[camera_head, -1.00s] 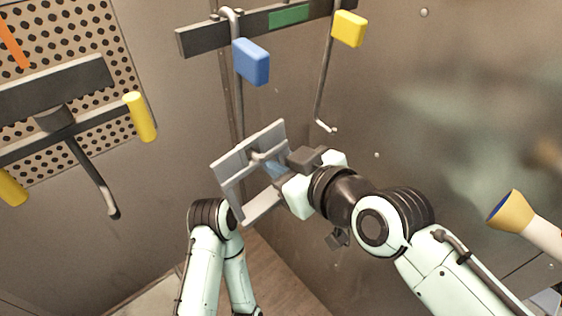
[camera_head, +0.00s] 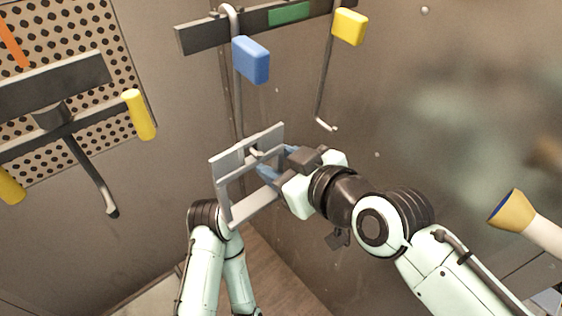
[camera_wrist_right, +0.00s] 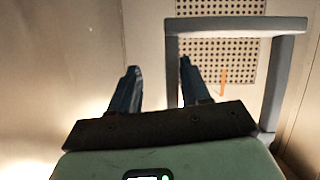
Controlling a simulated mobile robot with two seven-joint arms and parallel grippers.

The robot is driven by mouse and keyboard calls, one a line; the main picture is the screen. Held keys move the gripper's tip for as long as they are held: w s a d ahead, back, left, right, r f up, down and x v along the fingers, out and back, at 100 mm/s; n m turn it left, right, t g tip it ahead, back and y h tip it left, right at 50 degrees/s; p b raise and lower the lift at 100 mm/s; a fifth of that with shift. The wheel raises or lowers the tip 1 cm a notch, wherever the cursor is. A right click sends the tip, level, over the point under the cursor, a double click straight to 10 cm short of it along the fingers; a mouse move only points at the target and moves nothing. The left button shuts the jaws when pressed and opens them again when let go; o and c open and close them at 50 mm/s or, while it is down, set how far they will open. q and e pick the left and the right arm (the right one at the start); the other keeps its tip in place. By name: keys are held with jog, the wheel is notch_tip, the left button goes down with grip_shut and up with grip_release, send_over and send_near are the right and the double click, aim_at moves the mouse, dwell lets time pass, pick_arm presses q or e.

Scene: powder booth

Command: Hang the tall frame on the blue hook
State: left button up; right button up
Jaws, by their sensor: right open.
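The tall frame (camera_head: 222,177), a grey rectangle with an open middle, hangs slightly tilted at the lower end of the blue hook's rod (camera_head: 239,105). The blue tag (camera_head: 251,60) marks that hook. The pale hook tip (camera_head: 257,153) shows at the frame's upper bar; the exact contact there is too small to tell. My right gripper (camera_head: 276,162) is open at the frame's right side, its blue fingers apart. In the right wrist view, the frame's side bar (camera_wrist_right: 172,75) appears between the open fingers, close to the right one. My left gripper is out of sight.
A yellow-tagged hook (camera_head: 322,95) hangs to the right from the same dark rail (camera_head: 203,36). Another rack (camera_head: 70,130) with yellow ends and a dark hook stands at left before a perforated panel. A yellow-rimmed nozzle (camera_head: 508,208) is at far right. My left arm is below the frame.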

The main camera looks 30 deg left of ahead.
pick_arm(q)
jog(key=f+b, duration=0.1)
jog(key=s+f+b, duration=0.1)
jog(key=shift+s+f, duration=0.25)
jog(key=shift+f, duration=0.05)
pick_arm(e)
jog(key=v, duration=1.3)
